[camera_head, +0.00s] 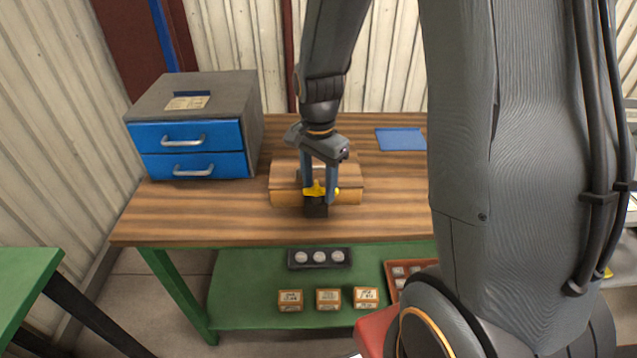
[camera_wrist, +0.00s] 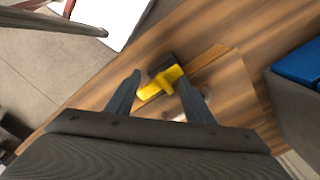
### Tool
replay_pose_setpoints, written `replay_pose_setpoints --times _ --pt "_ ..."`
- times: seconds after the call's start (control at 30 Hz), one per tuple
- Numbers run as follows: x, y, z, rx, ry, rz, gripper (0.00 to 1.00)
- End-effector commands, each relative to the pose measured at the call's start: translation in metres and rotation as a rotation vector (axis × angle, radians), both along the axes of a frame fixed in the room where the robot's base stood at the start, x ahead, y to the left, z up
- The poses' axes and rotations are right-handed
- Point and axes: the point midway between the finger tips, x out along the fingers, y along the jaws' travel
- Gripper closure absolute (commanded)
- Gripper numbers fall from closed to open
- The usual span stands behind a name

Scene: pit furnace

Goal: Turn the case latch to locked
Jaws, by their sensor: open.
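The case (camera_head: 284,188) is a light wooden box on the brown wooden table. Its latch (camera_head: 318,188) is a yellow bar in front of a black block (camera_head: 316,208) at the case's front. In the wrist view the yellow latch (camera_wrist: 160,83) lies between and just beyond my fingertips, with the black block (camera_wrist: 161,64) behind it. My gripper (camera_head: 319,186) is open, pointing down over the case, with its two fingers on either side of the latch's middle. I cannot tell whether the fingers touch it. My arm hides part of the case.
A grey cabinet with two blue drawers (camera_head: 190,135) stands left of the case. A blue sheet (camera_head: 400,139) lies at the table's back right. A green lower shelf (camera_head: 240,290) holds small boxes (camera_head: 328,298) and a dark tray (camera_head: 320,258). Table left front is clear.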

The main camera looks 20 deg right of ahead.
Motion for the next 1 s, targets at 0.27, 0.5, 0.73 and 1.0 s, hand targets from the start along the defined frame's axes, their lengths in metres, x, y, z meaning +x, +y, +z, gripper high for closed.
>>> replay_pose_setpoints --times 0.27,0.5,0.73,1.0 --pt "-0.0003 0.0 0.0001 0.0 0.001 0.0 0.83" --pt "-0.0013 -0.0005 0.0 0.0 0.003 0.001 0.89" --pt "-0.0022 -0.0017 0.0 0.0 0.005 0.034 0.89" --pt "-0.0023 -0.0032 0.0006 -0.001 0.008 0.191 0.89"
